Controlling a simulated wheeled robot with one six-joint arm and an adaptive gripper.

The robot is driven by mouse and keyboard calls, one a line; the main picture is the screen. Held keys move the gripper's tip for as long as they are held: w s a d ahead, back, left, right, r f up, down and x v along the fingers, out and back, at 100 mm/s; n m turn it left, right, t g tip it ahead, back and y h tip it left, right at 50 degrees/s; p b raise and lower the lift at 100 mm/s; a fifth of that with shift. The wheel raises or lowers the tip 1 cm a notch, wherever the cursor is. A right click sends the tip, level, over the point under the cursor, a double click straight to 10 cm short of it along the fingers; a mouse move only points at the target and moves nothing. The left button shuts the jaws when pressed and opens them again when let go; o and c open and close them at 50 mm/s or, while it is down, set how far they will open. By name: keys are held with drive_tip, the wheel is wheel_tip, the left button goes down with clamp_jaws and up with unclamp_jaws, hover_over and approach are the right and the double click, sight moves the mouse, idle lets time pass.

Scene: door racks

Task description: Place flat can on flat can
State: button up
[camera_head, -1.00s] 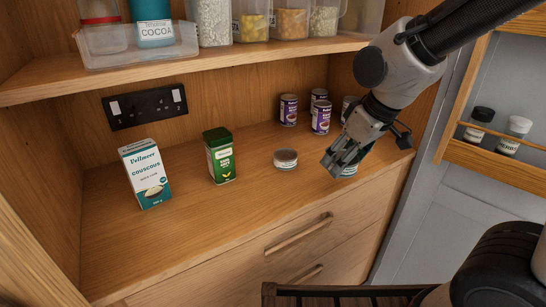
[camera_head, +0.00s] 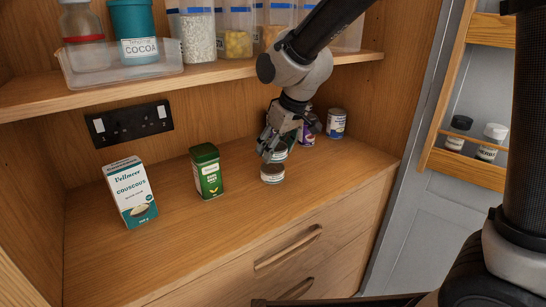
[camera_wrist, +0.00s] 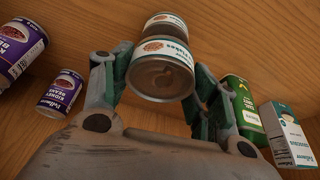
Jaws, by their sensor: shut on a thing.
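My gripper (camera_head: 271,148) is shut on a flat can (camera_head: 279,156), held above the counter. In the wrist view this held flat can (camera_wrist: 162,75) sits between the two fingers with its round metal end toward the camera. The other flat can (camera_head: 272,174) stands upright on the counter, just below and in front of the held one in the head view. In the wrist view this second flat can (camera_wrist: 167,22) shows just beyond the held can and is partly hidden by it. I cannot tell whether the two cans touch.
A green tin (camera_head: 207,172) and a couscous box (camera_head: 131,191) stand to the left. Several taller cans, including a blue-and-white can (camera_head: 336,124), stand behind my gripper. A shelf (camera_head: 200,75) with containers hangs above. The front counter is clear.

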drive_tip(key=shift+w+a, duration=0.35)
drive_tip(key=shift+f, duration=1.75)
drive_tip(key=shift+f, duration=0.15)
drive_tip(key=o, duration=1.1)
drive_tip(key=shift+c, duration=0.2)
